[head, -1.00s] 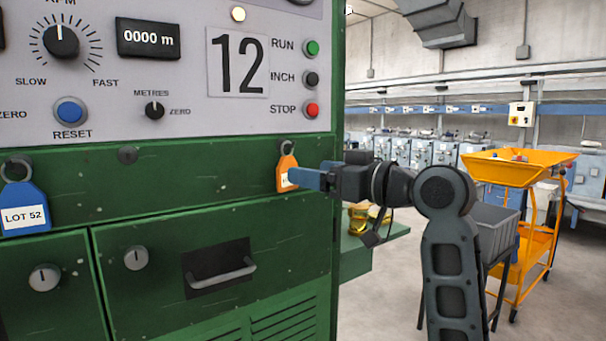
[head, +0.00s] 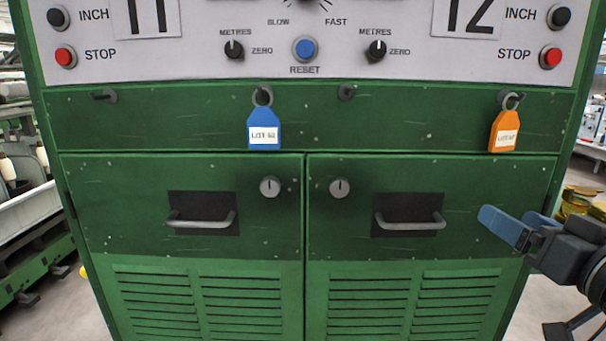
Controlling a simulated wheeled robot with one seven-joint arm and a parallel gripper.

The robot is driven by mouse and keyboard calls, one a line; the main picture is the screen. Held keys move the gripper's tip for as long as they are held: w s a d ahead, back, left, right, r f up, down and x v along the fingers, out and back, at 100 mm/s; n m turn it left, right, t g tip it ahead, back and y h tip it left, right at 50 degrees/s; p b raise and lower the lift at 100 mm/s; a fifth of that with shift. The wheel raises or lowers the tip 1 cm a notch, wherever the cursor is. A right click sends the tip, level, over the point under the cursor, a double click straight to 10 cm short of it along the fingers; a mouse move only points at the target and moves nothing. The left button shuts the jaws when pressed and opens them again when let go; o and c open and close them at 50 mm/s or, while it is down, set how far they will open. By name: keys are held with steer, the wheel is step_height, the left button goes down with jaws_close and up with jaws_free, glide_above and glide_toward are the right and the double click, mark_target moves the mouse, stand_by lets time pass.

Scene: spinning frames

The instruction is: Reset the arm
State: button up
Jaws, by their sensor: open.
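My gripper (head: 518,228) is at the right edge of the head view, in front of the right door of the green machine (head: 420,250). Its blue fingers are open and nothing shows between them. It sits below the orange tag (head: 505,138), apart from it. The orange tag hangs from a peg at the right of the green strip. A blue tag marked LOT 52 (head: 264,130) hangs from a peg near the middle. Most of my arm is out of view at the right.
The grey panel above carries a blue reset button (head: 305,48), metres knobs and red stop buttons (head: 550,57). Two doors have handles (head: 409,222) that stick out. Other machinery (head: 30,220) is at the left.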

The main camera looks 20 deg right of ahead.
steer(key=s+a+f+m+g+h, duration=0.1)
steer(key=s+a+f, duration=0.5)
steer(key=f, duration=0.2)
steer(key=s+a+f+g, duration=0.1)
steer(key=s+a+f, duration=0.4)
steer(key=f, duration=0.4)
steer(key=s+a+f+n+y, duration=0.1)
steer(key=s+a, duration=0.3)
steer(key=s, duration=0.6)
steer(key=s+a+f+n+g+y, duration=0.1)
steer(key=s+a+n, duration=0.2)
steer(key=s, duration=0.7)
steer(key=shift+s+a+n+y, duration=0.3)
steer(key=shift+s+a+y, duration=0.05)
steer(key=shift+s+y, duration=0.05)
